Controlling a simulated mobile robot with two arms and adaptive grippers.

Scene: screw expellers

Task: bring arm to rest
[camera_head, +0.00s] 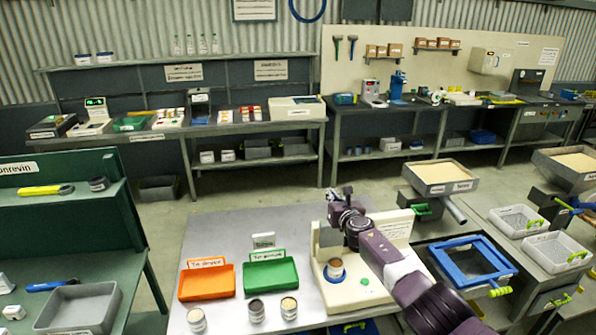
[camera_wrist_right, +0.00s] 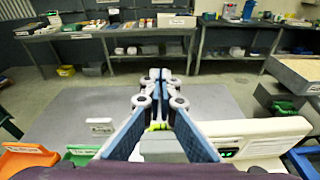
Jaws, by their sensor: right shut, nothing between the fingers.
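My right arm (camera_head: 400,268) reaches in from the bottom right of the head view, purple and dark grey. My right gripper (camera_head: 347,192) is at its far end, above a cream machine base (camera_head: 380,293) on the metal table. In the wrist view, the right gripper (camera_wrist_right: 160,78) has blue-padded fingers that meet at the tips, shut and empty, pointing out over the table. A can (camera_head: 335,270) sits on the cream base below the gripper, apart from it. My left gripper is not in view.
On the metal table (camera_head: 205,232) are an orange tray (camera_head: 206,284), a green tray (camera_head: 271,278) and several cans along the front. A blue frame (camera_head: 468,270) stands to the right. The table's back left is bare. Long benches line the wall.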

